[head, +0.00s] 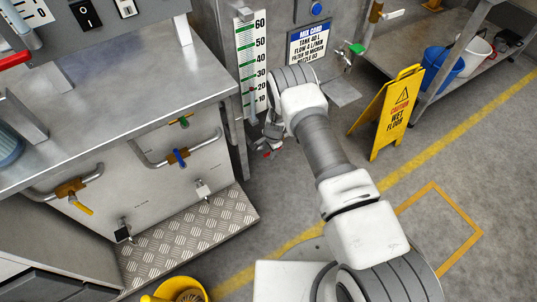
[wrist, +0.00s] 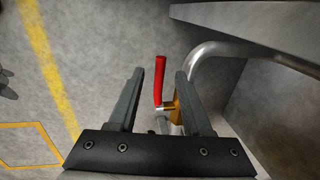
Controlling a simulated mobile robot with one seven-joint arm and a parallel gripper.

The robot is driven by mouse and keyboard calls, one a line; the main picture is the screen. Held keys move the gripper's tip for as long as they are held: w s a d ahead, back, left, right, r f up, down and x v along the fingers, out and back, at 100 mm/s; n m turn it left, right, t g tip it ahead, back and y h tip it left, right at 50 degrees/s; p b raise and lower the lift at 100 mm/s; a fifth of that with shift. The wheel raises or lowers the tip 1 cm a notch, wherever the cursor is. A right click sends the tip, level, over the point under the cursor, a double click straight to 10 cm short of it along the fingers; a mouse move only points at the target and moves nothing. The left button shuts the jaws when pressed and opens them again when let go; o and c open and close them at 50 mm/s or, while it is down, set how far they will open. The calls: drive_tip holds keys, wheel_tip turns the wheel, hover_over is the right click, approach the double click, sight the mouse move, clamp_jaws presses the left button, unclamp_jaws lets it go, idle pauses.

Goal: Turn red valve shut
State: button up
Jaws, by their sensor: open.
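The red valve handle (wrist: 159,80) shows in the wrist view as a long red lever on a brass body (wrist: 172,108), beside a curved grey pipe. My gripper (wrist: 159,74) is open, with one dark finger on each side of the lever. I see a gap between the lever and both fingers. In the head view a small bit of red (head: 268,154) shows below my gripper (head: 272,131). My arm hides much of that area.
The steel bench front carries blue-handled (head: 181,157), green-handled (head: 184,121) and yellow-handled (head: 80,206) valves. A tread-plate step (head: 190,235) lies below. A yellow wet-floor sign (head: 390,112) stands right of my arm. Another red handle (head: 14,60) is at the upper left.

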drive_tip(key=shift+w+a+f, duration=0.1)
drive_tip(key=shift+f, duration=0.6)
clamp_jaws()
idle(1.0)
